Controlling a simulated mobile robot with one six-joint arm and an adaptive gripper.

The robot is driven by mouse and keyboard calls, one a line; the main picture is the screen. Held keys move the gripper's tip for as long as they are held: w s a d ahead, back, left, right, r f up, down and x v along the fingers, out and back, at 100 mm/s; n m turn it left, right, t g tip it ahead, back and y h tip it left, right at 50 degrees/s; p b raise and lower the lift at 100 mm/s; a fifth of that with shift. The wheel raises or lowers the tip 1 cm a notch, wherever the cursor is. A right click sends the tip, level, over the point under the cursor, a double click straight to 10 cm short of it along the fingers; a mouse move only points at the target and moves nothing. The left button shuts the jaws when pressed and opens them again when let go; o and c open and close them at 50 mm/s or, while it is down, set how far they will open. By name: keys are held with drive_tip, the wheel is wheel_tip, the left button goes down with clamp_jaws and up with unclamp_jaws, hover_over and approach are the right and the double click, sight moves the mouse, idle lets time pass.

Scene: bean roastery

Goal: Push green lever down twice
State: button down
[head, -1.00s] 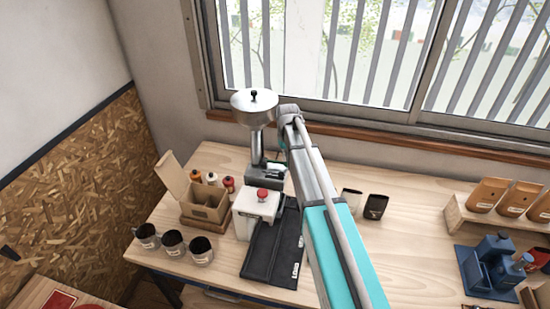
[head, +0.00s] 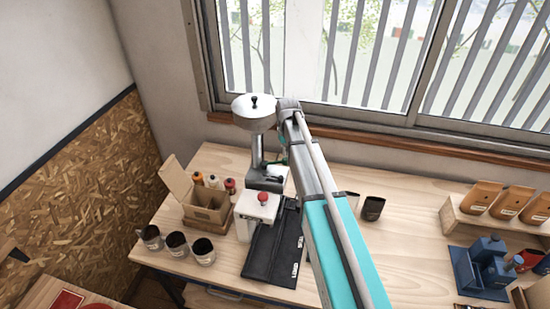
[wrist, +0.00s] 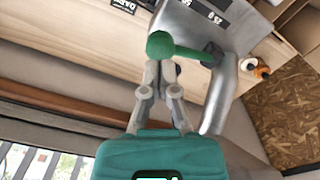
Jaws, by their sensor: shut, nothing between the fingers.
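The green lever (wrist: 185,49) shows in the wrist view, with a round knob at its left end. Its right end joins the grey metal machine (wrist: 205,25). My gripper (wrist: 161,66) is shut and empty, its fingertips right by the knob; I cannot tell whether they touch. In the head view the machine, with its wide hopper (head: 255,110), stands at the back of the bench by the window. My arm hides most of the lever and gripper there.
A white box with a red button (head: 262,200) and a black mat (head: 272,250) lie in front of the machine.

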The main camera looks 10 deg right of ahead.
drive_tip(key=shift+r+p, duration=0.4)
drive_tip(key=shift+r, duration=0.25)
idle(1.4)
drive_tip(key=shift+s+f+b, duration=0.45)
drive_tip(key=s+f+b, duration=0.9)
drive_tip(key=s, duration=0.3)
drive_tip(key=s+f+m+b, duration=0.1)
drive_tip(key=s+f+b, duration=0.8)
drive_tip(key=s, duration=0.4)
drive_tip(key=shift+s+a, duration=0.2)
drive_tip(key=shift+s, duration=0.05)
drive_tip(key=shift+a, duration=0.1)
drive_tip(key=shift+a+f, duration=0.1)
drive_tip(key=shift+a, duration=0.15)
drive_tip(key=shift+s, duration=0.1)
